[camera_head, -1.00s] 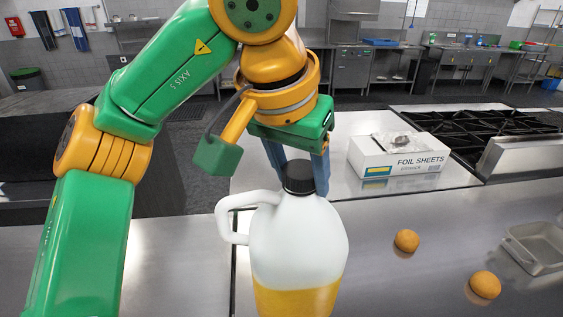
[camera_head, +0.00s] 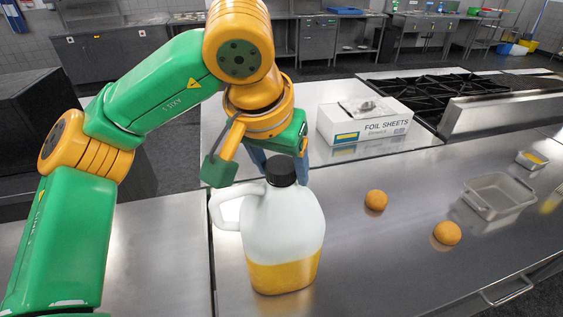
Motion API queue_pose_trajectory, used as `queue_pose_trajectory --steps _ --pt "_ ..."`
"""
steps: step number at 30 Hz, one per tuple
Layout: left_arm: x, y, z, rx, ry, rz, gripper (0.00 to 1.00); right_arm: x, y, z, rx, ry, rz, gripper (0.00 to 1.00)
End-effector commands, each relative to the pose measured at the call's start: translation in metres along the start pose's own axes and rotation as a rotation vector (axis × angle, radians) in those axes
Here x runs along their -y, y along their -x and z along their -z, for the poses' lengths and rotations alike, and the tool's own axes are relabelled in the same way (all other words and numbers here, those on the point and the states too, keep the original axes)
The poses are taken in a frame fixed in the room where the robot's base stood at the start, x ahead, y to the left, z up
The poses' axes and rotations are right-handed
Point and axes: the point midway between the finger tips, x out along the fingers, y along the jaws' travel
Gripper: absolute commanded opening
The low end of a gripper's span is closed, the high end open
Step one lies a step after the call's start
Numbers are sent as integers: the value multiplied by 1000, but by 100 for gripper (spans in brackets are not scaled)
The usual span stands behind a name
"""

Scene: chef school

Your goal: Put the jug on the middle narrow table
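The jug (camera_head: 284,228) is a white translucent bottle with a black cap, a side handle on the left and yellow-orange liquid in its lower part. It stands upright on the front steel counter (camera_head: 360,270). My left gripper (camera_head: 281,163) points down at the jug's cap. Its blue fingers show apart, one on each side of the cap and partly hidden behind it; contact is not clear. A narrow steel table top (camera_head: 222,125) lies behind the jug, with a foil box on it; I cannot tell if this is the middle narrow table. My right gripper is not in view.
The foil sheets box (camera_head: 362,128) stands behind and right of the jug. Two orange fruits (camera_head: 376,200) (camera_head: 447,233) and a metal tray (camera_head: 497,197) lie to the right. A black-grated stove (camera_head: 440,95) is at the back right. The counter left of the jug is clear.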

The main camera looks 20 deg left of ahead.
Motion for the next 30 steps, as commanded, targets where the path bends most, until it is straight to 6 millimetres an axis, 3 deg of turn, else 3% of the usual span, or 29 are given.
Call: queue_pose_trajectory --steps 13,17,24,30 --pt "0 8 1 -1 0 1 86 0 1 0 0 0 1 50" --pt "0 34 1 -3 -1 -1 86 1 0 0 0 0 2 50" --pt "0 99 2 -5 2 1 86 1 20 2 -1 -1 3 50" --pt "0 121 1 -1 -1 1 86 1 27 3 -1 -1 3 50"
